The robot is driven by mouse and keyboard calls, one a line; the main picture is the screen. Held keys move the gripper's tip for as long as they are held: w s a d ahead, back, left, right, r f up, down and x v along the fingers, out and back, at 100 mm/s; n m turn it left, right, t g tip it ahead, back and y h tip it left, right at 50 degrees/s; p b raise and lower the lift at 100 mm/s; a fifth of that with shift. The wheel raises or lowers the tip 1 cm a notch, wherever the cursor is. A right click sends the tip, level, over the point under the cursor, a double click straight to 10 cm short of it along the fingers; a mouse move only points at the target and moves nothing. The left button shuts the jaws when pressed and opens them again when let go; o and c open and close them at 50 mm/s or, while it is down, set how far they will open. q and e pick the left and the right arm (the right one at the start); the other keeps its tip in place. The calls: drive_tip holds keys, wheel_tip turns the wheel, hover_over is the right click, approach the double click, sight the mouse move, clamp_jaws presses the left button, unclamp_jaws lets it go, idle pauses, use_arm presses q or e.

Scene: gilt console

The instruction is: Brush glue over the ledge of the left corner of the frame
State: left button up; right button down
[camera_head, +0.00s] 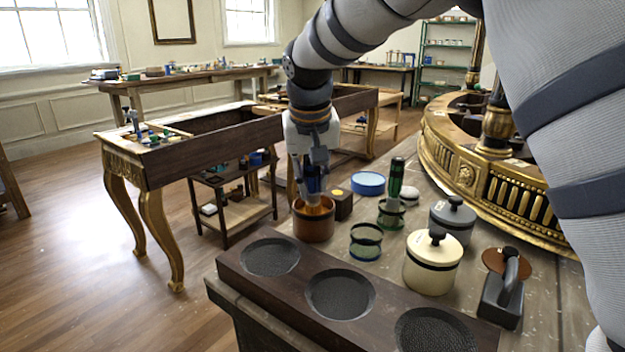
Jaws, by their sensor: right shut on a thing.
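My right gripper (314,172) points down, shut on the blue handle of a brush (314,186). The brush's lower end is inside a brown pot (313,226) with orange-amber contents at its mouth; how deep the bristles reach is hidden. The wooden console frame (215,148) with gilt legs stands to the left, beyond the bench. Its left corner (124,160) has gilt carving, with small tools and bits lying near it. My left gripper is out of view.
On the bench stand a cream lidded pot (433,262), a grey lidded pot (452,219), a green-handled tool (396,180) and a dark block with round recesses (305,270). A low side table (232,195) stands under the frame. Floor at left is clear.

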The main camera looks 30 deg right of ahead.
drive_tip(key=shift+f, duration=0.1)
drive_tip(key=shift+r, duration=3.55)
drive_tip(key=shift+d, duration=0.1)
